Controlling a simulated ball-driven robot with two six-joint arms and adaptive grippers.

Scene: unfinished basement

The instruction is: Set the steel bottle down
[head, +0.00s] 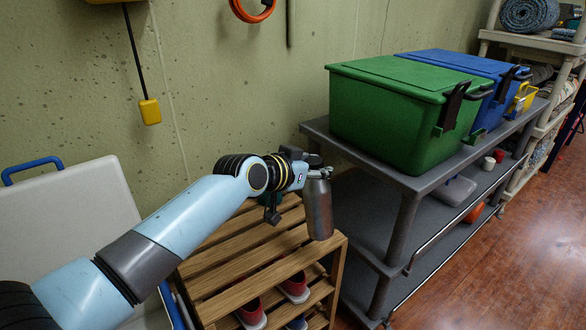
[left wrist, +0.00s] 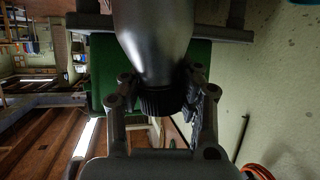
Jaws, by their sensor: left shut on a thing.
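The steel bottle (head: 318,208) is grey metal and upright in the head view, at the front right part of the wooden slatted rack (head: 227,254). I cannot tell whether its base touches the rack's top. My left gripper (head: 316,172) is shut on the bottle near its cap. In the left wrist view the bottle's body (left wrist: 156,40) and dark ribbed cap (left wrist: 162,102) show between the fingers of the left gripper (left wrist: 160,92). My right gripper is not in view.
Red shoes (head: 294,287) sit on the rack's lower shelf. A grey cart (head: 405,185) stands right of the rack, with a green bin (head: 395,115) and a blue bin (head: 470,68) on top. A white panel with a blue handle (head: 70,215) is at left. Open floor lies at right.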

